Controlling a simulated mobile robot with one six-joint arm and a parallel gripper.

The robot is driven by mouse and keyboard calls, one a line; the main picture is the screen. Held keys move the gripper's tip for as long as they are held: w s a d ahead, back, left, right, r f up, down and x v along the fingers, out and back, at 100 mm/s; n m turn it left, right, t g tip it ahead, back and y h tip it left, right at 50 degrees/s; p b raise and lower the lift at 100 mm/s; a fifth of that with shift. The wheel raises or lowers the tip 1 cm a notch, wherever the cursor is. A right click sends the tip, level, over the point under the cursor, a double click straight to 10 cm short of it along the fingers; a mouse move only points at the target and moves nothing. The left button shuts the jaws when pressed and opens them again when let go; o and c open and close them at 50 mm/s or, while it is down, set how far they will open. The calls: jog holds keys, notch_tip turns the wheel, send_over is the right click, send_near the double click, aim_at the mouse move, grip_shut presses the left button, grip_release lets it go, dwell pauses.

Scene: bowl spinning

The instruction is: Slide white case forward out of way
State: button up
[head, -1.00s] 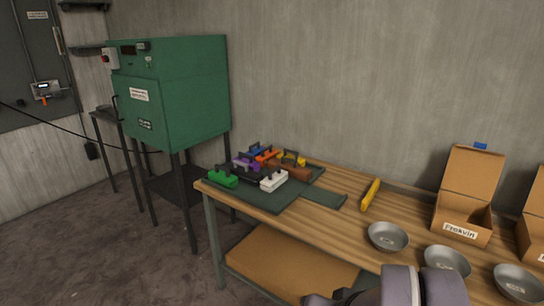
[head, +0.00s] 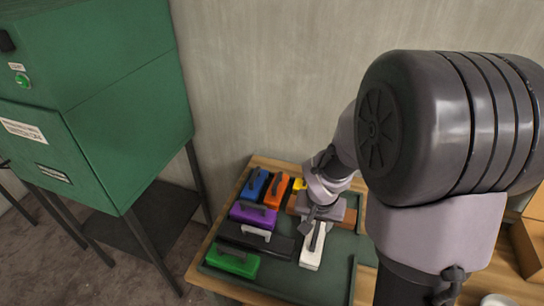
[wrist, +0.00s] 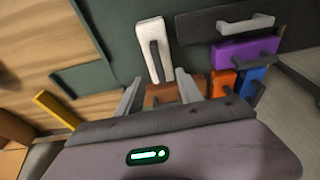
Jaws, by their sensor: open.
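The white case (head: 309,252) lies on the dark green mat (head: 285,284) on the wooden table, with a dark handle along its top. It also shows in the wrist view (wrist: 146,48), just beyond the fingertips. My gripper (wrist: 156,85) is open and empty, its two fingers spread on either side of the near end of the white case. In the head view my gripper (head: 318,215) hangs over the far end of the white case, partly hidden by my wrist. I cannot tell whether it touches the case.
A black case (head: 258,240) lies close left of the white one, with green (head: 232,262), purple (head: 253,215), blue (head: 254,184) and orange (head: 276,191) cases around it. A brown case (head: 349,217) lies behind, partly under my gripper. The mat is bare right of the white case.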

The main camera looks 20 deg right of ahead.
aim_at(315, 234)
jog(key=b+x, duration=0.4)
jog(key=x, duration=0.3)
jog(key=shift+s+d+f+b, duration=0.1)
jog(key=shift+d+f+b, duration=0.1)
jog(key=shift+f+b, duration=0.15)
jog(key=shift+r, duration=0.1)
grip_shut()
dwell(0.7)
jog(key=shift+a, duration=0.1)
jog(key=s+a+b, duration=0.1)
jog(key=s, duration=0.1)
jog(key=s+a+b, duration=0.3)
jog(key=s, duration=0.1)
jog(key=shift+s+a+b, duration=0.3)
jog(key=shift+s+a, duration=0.05)
jog(key=shift+s, duration=0.05)
grip_release()
